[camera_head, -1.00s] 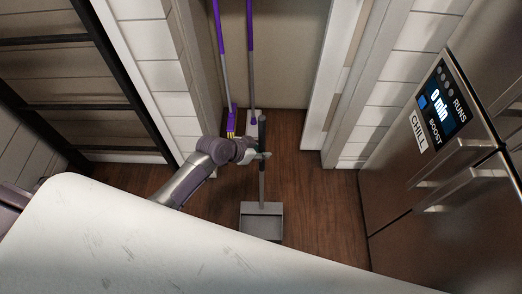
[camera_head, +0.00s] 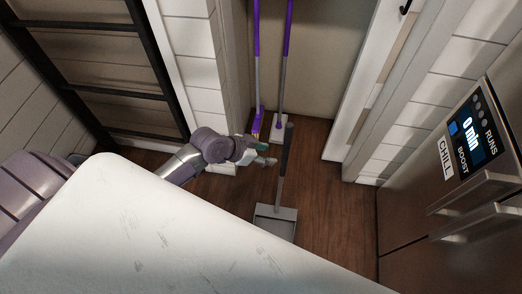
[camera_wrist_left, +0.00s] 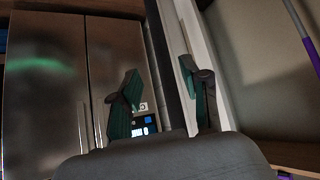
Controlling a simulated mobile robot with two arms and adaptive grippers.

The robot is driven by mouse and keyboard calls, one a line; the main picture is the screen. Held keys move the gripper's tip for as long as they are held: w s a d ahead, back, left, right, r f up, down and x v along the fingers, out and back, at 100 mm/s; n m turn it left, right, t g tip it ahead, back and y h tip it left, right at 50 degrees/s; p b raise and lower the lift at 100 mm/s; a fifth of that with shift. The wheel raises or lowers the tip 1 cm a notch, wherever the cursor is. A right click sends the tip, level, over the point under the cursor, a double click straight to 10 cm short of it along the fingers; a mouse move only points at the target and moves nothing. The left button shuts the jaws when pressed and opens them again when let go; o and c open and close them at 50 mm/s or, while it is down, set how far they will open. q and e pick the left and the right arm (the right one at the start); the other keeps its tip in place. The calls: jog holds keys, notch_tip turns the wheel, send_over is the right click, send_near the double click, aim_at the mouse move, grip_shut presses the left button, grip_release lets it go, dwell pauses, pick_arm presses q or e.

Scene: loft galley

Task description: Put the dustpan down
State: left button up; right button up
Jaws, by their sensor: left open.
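The grey dustpan (camera_head: 275,222) stands upright on the wood floor in the head view, its long dark handle (camera_head: 287,150) rising from the pan and leaning slightly right. My left gripper (camera_head: 268,153) is just left of the handle, its fingers spread, with a small gap seeming to separate them from it. In the left wrist view, the green-padded fingers (camera_wrist_left: 163,88) are apart. A dark upright bar shows between them; I cannot tell for certain whether it is the handle. My right gripper is not in view.
Two purple-handled cleaning tools (camera_head: 257,65) stand in the alcove behind. A white worktop (camera_head: 170,230) fills the front left. A steel fridge (camera_head: 450,220) stands at the right, and a dark ladder-like frame (camera_head: 90,60) at the left. Bare floor (camera_head: 335,215) lies right of the dustpan.

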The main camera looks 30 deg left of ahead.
pick_arm(q)
jog(key=s+a+f+n+g+y, duration=0.1)
jog(key=s+a+f+n+y, duration=0.15)
jog(key=s+f, duration=0.45)
jog(key=s+a+f+n+g+y, duration=0.1)
jog(key=s+a+f, duration=0.2)
jog(key=f, duration=0.8)
jog(key=s+a+f+n+g+y, duration=0.1)
jog(key=s+a+f+n, duration=0.15)
jog(key=s+f, duration=0.45)
jog(key=s+d+f+g, duration=0.1)
jog(key=s+d+f, duration=0.1)
jog(key=s+f, duration=0.4)
jog(key=s+d+f+g+y, duration=0.1)
jog(key=s+f, duration=0.5)
jog(key=s, duration=0.8)
jog(key=shift+s+d+f+m+g, duration=0.25)
jog(key=shift+s+d+m+g, duration=0.15)
jog(key=shift+g, duration=0.1)
